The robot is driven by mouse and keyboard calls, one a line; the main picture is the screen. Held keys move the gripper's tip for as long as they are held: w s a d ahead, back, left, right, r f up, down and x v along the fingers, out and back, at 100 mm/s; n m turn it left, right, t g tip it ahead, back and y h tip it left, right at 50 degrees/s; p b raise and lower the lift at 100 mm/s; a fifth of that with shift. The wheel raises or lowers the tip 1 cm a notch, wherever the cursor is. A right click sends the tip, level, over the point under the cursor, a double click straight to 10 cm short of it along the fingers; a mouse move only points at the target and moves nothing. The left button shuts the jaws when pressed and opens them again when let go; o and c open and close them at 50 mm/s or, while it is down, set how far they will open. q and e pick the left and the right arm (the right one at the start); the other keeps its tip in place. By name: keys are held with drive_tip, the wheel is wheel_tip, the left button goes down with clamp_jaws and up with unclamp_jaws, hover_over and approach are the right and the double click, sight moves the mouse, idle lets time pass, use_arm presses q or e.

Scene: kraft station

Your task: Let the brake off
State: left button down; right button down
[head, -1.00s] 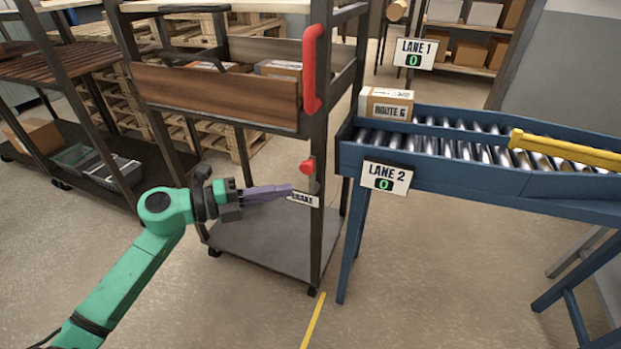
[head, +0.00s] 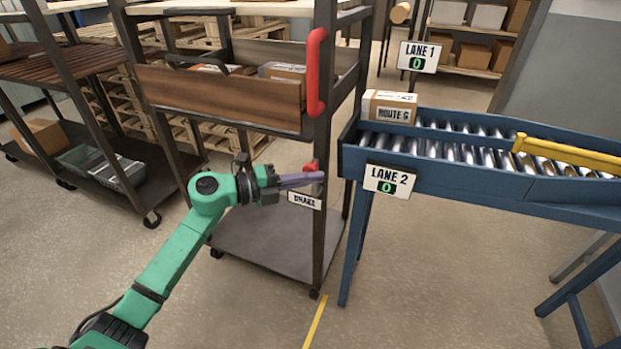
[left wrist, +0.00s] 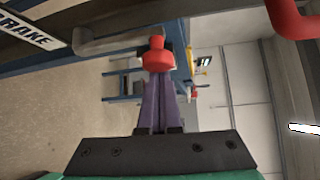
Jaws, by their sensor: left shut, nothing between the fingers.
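The brake lever has a red knob (head: 311,166) on the front right post of the cart (head: 325,200), just above the white BRAKE sign (head: 304,200). My left gripper (head: 318,177) is shut and empty, its purple fingertips right at the lever below the knob. In the left wrist view the red knob (left wrist: 156,54) shows just beyond the closed fingertips (left wrist: 156,78), seeming to touch them or nearly so; I cannot tell which. The BRAKE sign (left wrist: 28,36) shows there at upper left. My right gripper is not in view.
The cart has a red upright handle (head: 315,75) above the lever and a wooden-fronted bin (head: 215,95) with boxes. A blue roller conveyor (head: 450,170) stands close on the right, with a ROUTE G box (head: 390,106). Another rack (head: 70,70) stands left.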

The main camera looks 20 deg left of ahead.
use_arm(q)
drive_tip(key=shift+a, duration=0.1)
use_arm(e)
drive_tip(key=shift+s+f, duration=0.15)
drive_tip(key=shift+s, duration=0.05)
